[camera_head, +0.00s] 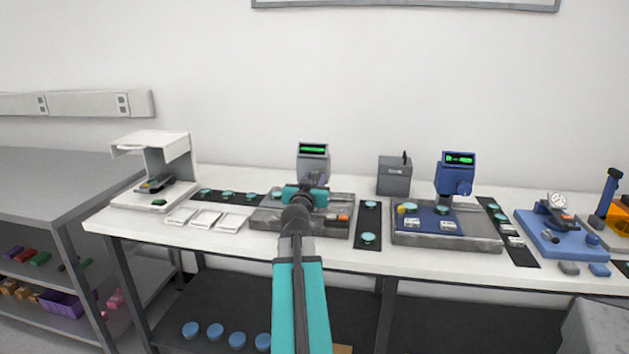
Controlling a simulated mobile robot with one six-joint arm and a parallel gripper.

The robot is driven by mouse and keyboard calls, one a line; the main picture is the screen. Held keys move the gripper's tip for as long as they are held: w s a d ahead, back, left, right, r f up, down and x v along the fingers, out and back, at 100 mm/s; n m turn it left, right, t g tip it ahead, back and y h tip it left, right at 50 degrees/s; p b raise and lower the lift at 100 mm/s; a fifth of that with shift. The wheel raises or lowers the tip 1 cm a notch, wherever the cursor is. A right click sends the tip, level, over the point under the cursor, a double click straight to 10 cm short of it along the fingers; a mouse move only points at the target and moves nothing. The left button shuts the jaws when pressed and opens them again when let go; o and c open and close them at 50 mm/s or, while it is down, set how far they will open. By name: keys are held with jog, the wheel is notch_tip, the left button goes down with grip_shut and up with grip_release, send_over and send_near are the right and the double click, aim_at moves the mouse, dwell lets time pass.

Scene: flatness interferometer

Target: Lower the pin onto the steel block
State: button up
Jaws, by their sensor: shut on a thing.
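My teal gripper (308,189) is in front of a grey gauge stand (313,158) with a lit green display, at the middle of the bench. It is shut, apparently on a part at the lower front of that stand, but my wrist and gripper hide what is between the fingers. The stand is on a dark grey stone plate (267,219). The pin and the steel block cannot be made out there; my arm and gripper cover the space below the gauge head. A small orange piece (343,217) is at the plate's right front.
A blue gauge stand (455,175) on a second plate (470,241) is to the right. A black mat with teal discs (368,239) lies between the plates. White packets (206,219) and a white stand (165,160) are left. A grey box (394,178) stands behind.

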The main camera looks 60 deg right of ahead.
jog(key=shift+n, duration=0.4)
jog(key=n+b, duration=0.1)
jog(key=n, duration=0.4)
jog(key=shift+w+b, duration=0.1)
jog(key=shift+b, duration=0.3)
jog(key=n, duration=0.6)
jog(key=n+p, duration=0.2)
jog(key=n, duration=0.3)
jog(key=shift+w+f, duration=0.1)
jog(key=shift+f+n+p, duration=0.15)
jog(key=shift+n+p, duration=0.45)
jog(key=shift+n, duration=1.4)
jog(key=o, duration=1)
jog(key=shift+o, duration=0.2)
